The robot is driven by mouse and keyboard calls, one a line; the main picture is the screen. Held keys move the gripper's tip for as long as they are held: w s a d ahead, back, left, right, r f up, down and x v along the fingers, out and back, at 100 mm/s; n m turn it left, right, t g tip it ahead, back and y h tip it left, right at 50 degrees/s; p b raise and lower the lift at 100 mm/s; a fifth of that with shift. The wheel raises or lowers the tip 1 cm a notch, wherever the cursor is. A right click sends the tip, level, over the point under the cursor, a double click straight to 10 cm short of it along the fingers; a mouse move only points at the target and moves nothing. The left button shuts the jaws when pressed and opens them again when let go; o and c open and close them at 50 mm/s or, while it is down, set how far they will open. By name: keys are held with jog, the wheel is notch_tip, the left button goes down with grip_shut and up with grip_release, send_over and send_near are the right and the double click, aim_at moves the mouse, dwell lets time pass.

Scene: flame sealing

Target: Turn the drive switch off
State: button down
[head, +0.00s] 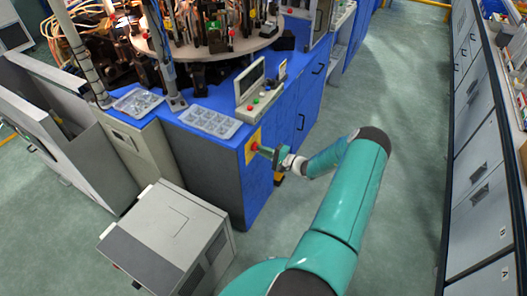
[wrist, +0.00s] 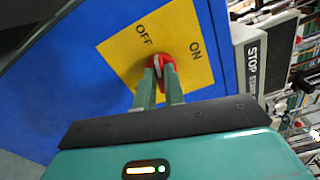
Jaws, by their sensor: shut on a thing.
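The drive switch is a red rotary knob (wrist: 161,68) on a yellow plate (wrist: 190,22) marked OFF and ON, fixed to the blue cabinet side. In the wrist view OFF is at upper left of the knob and ON at upper right. My gripper (wrist: 161,78) is shut on the knob, with one green finger on each side of it. The fingers partly hide the knob, so its exact pointing direction is hard to tell. In the head view my gripper (head: 262,150) reaches the yellow plate (head: 252,146) at the cabinet's corner face.
The blue cabinet (head: 295,118) carries a round machine table (head: 205,45), clear trays (head: 210,121) and a small panel with buttons (head: 260,101). A grey box unit (head: 170,240) stands on the floor at lower left. The green floor aisle (head: 410,110) at right is clear.

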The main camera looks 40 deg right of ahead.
jog(key=shift+s+d+f+n, duration=0.1)
jog(key=shift+n, duration=1.2)
jog(key=c, duration=1.5)
grip_release()
jog(key=v, duration=1.3)
jog(key=shift+s, duration=0.4)
jog(key=shift+w, duration=0.1)
